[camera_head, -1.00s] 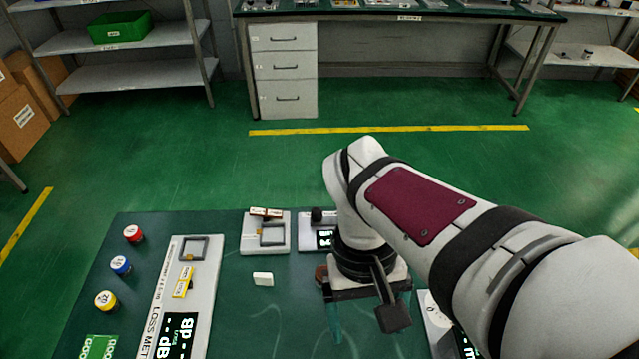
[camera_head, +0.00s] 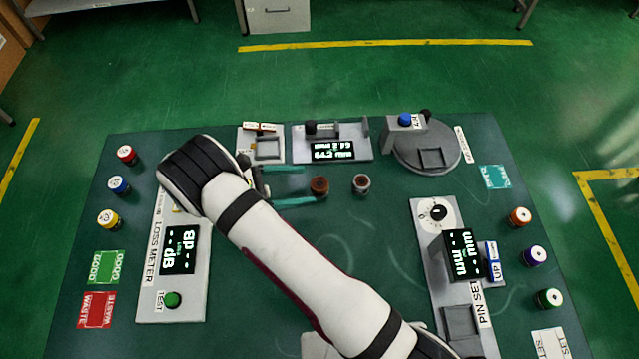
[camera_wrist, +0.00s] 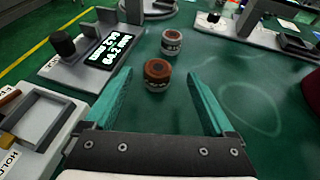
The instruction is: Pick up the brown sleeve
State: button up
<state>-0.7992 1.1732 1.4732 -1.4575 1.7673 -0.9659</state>
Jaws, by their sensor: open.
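The brown sleeve (camera_head: 319,186) stands upright on the green table, a short brown ring-topped cylinder. In the wrist view it (camera_wrist: 157,73) sits ahead of my gripper, roughly midway between the lines of the two fingers and just beyond the fingertips. My gripper (camera_head: 302,187) is open and empty, with its teal fingers pointing right toward the sleeve in the head view. It also shows in the wrist view (camera_wrist: 164,92), fingers wide apart. A grey sleeve with a reddish top (camera_head: 361,184) stands just right of the brown one, apart from it.
A grey gauge with a display (camera_head: 332,143) stands behind the sleeves, and a small grey holder (camera_head: 265,150) is left of it. A round grey turntable (camera_head: 427,150) is at the back right. The loss meter (camera_head: 172,290) is left, the pin setter (camera_head: 437,215) right. Table centre is clear.

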aim_at(316, 185)
jog(key=x, duration=0.6)
jog(key=shift+w+a+f, duration=0.1)
jog(key=shift+a+f, duration=0.1)
jog(key=shift+f, duration=0.15)
grip_shut()
